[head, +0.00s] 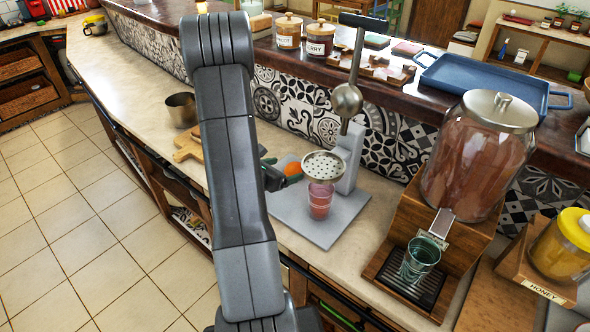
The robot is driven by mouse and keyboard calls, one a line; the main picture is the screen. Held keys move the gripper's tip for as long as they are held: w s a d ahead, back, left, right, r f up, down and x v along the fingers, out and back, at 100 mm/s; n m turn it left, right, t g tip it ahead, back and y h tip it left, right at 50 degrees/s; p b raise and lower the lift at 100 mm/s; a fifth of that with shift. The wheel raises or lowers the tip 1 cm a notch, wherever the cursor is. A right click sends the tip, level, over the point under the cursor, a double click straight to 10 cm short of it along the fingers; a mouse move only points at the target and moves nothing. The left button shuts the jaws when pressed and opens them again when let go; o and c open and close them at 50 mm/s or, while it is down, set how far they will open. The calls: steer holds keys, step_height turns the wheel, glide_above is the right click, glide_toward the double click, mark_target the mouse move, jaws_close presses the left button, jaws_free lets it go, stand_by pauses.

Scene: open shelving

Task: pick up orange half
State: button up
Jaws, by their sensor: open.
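The orange half (291,168) shows as a small orange patch just left of the juicer's strainer, above the grey base board. Part of it is hidden by my gripper. My gripper (284,170) is open, its dark fingertips at the near-left side of the orange half. I cannot tell whether they touch it or whether it lies between them. My arm hides most of the gripper's body.
The juicer's perforated strainer (324,166) is close on the right, above a glass of reddish drink (320,201). Its lever (353,70) stands up behind. A wooden board (188,148) and a metal cup (181,109) are on the counter at left.

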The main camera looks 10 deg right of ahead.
mark_target(293, 168)
steer(key=shift+a+f+p+x, duration=0.15)
steer(key=shift+p+x, duration=0.15)
steer(key=shift+x, duration=0.6)
steer(key=shift+f+p+x, duration=0.1)
steer(key=shift+p+x, duration=0.2)
steer(key=shift+x, duration=0.55)
steer(key=shift+a+f+p+x, duration=0.15)
steer(key=shift+p+x, duration=0.15)
steer(key=shift+x, duration=0.6)
steer(key=shift+c, duration=0.3)
steer(key=c, duration=1)
